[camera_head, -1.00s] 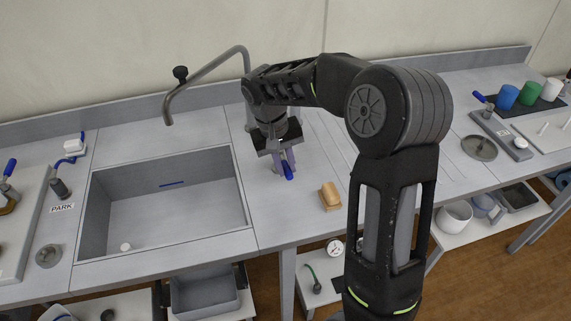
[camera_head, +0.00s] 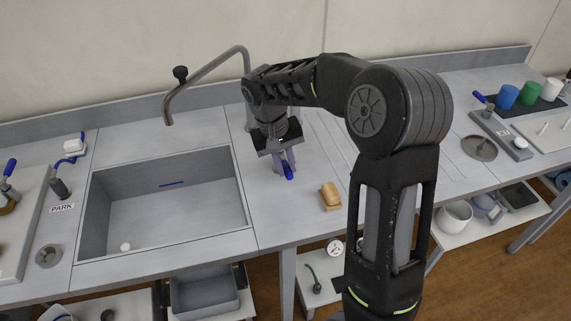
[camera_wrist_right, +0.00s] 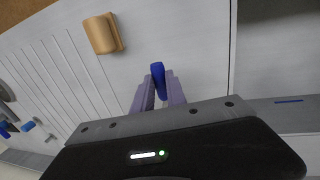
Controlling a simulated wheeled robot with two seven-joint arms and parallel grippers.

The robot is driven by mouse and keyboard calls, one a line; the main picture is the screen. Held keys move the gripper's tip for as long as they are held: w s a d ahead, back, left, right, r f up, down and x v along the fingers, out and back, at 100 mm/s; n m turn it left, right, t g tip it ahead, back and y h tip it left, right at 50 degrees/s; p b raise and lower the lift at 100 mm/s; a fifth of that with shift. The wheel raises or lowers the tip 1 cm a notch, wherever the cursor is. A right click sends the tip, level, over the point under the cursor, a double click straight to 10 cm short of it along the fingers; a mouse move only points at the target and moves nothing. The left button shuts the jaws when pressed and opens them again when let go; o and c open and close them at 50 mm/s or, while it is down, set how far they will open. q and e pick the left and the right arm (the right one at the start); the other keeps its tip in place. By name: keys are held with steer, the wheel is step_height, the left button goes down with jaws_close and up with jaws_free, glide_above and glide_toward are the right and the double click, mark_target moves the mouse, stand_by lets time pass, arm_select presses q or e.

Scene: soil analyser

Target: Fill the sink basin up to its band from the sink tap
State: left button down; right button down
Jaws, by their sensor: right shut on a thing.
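The grey sink basin (camera_head: 125,195) is set in the counter at left, with a short blue band mark (camera_head: 171,184) on its back wall. I see no clear water surface in it. A small white round piece (camera_head: 125,246) shows at its front left. The grey sink tap (camera_head: 205,72) arches from the right, its spout end at the back of the basin; no stream shows. My right gripper (camera_head: 284,166) is shut on a blue lever (camera_head: 288,172) right of the basin. The wrist view shows the lever (camera_wrist_right: 158,78) between the fingertips (camera_wrist_right: 157,92). My left gripper is out of view.
A tan block (camera_head: 330,195) lies on the counter right of the lever. A hose fitting (camera_head: 60,187) stands by the PARK label (camera_head: 62,208) at left. Coloured cups (camera_head: 528,93) stand at far right. My right arm covers part of the counter.

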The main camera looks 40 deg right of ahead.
steer(key=shift+d, duration=0.1)
steer(key=shift+s+d+n+t+b, duration=0.2)
steer(key=shift+d+n, duration=0.25)
steer(key=shift+n, duration=0.3)
steer(key=shift+s+d+n+t+b, duration=0.1)
steer(key=shift+d+n+b, duration=0.1)
steer(key=shift+d+n, duration=0.4)
steer(key=d+n, duration=0.1)
steer(key=n, duration=0.2)
steer(key=shift+d+n+t, duration=0.35)
steer(key=shift+d+t, duration=0.05)
steer(key=d+n, duration=0.1)
steer(key=n, duration=0.1)
steer(key=d+n, duration=0.1)
steer(key=shift+w+r+n+t, duration=0.1)
steer(key=shift+w+n+t, duration=0.2)
steer(key=shift+w+n, duration=0.1)
steer(key=shift+w+d+n+y, duration=0.15)
steer(key=shift+w+d+n, duration=0.25)
steer(key=shift+n, duration=0.4)
steer(key=shift+w+d+n+y, duration=0.2)
steer(key=shift+d+n, duration=0.25)
steer(key=shift+n, duration=0.35)
steer(key=c, duration=1.3)
jaws_free()
steer(key=shift+c, duration=0.2)
